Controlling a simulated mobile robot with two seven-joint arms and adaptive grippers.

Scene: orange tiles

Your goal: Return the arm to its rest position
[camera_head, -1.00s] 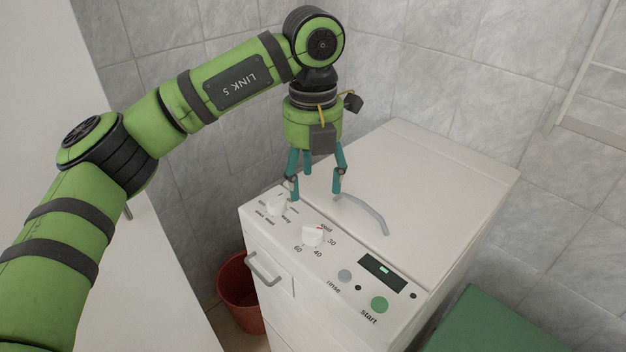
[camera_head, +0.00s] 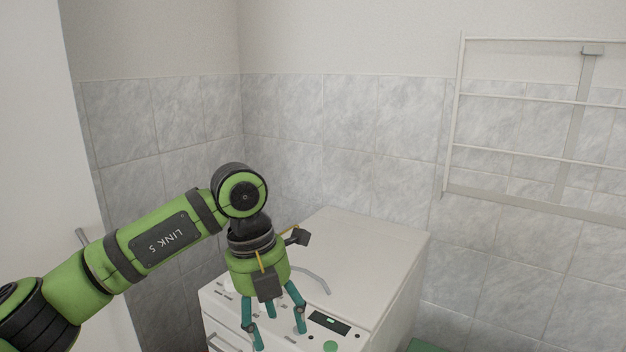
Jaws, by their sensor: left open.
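My left arm comes in from the lower left in the head view. Its gripper (camera_head: 276,326) points down in front of the control panel side of a white washing machine (camera_head: 372,232). Its teal fingers are spread and hold nothing. The gripper covers much of the panel with its knobs. I cannot tell whether the fingers touch the panel. My right gripper is not in view.
The washing machine's lid is closed, with a grey curved handle (camera_head: 316,281) on top. A display (camera_head: 329,322) and a green start button (camera_head: 330,346) show on the panel. A white wall rack (camera_head: 540,100) hangs at right. A green surface (camera_head: 425,346) is at lower right.

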